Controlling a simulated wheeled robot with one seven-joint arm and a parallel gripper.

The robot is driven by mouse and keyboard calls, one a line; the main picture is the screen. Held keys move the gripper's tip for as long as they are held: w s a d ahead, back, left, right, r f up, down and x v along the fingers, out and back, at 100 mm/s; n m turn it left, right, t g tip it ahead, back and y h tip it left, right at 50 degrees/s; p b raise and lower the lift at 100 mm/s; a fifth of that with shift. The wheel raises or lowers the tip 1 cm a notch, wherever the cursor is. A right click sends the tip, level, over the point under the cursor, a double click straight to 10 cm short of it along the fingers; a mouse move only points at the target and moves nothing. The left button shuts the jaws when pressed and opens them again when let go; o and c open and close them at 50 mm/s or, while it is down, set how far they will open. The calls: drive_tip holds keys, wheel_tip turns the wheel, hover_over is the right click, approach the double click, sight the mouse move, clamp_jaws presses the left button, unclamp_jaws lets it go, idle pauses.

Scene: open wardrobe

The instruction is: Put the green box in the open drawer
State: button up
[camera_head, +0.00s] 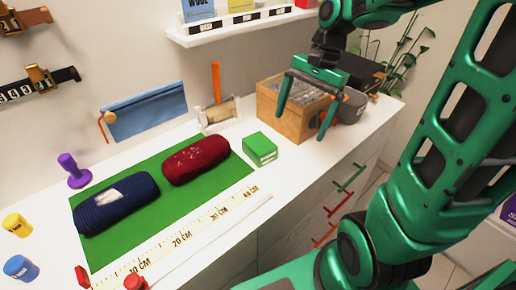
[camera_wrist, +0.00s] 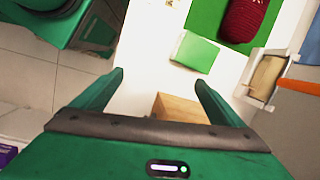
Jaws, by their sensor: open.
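The green box (camera_head: 260,149) stands on the white counter, just right of the green mat. In the wrist view the green box (camera_wrist: 195,52) shows ahead of the fingertips and a little to the right. My gripper (camera_head: 301,122) is open and empty, over the front of the wooden crate, to the right of the green box and apart from it. Its two fingers also show in the wrist view (camera_wrist: 159,78). Drawer fronts with green and red handles (camera_head: 351,178) are below the counter edge. I cannot make out an open drawer; my arm hides part of the cabinet front.
The wooden crate (camera_head: 293,127) stands below my gripper, with a grey container (camera_head: 353,107) beside it. Red (camera_head: 196,160) and blue (camera_head: 118,203) knitted rolls lie on the green mat (camera_head: 172,215). A ruler (camera_head: 195,233) lies along the front. A wall shelf (camera_head: 235,33) hangs behind.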

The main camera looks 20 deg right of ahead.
sight(260, 142)
drive_tip(key=w+a+m+y, duration=0.2)
drive_tip(key=w+a+m, duration=0.1)
drive_tip(key=w+a, duration=0.3)
drive_tip(key=shift+g, duration=0.4)
drive_tip(key=x, duration=0.3)
drive_tip(key=w+x, duration=0.1)
drive_tip(key=x, duration=0.1)
drive_tip(key=shift+s+d+f, duration=0.1)
drive_tip(key=shift+d+f, duration=0.15)
drive_tip(key=shift+f, duration=0.35)
drive_tip(key=shift+s+x, duration=0.15)
drive_tip(key=shift+x, duration=1.15)
drive_tip(key=shift+s+x, duration=0.15)
drive_tip(key=shift+x, duration=1.2)
drive_tip(key=shift+r, duration=0.1)
drive_tip(key=shift+h, duration=0.3)
drive_tip(key=shift+c, duration=0.3)
drive_tip(key=shift+d, duration=0.1)
drive_tip(key=c, duration=1.2)
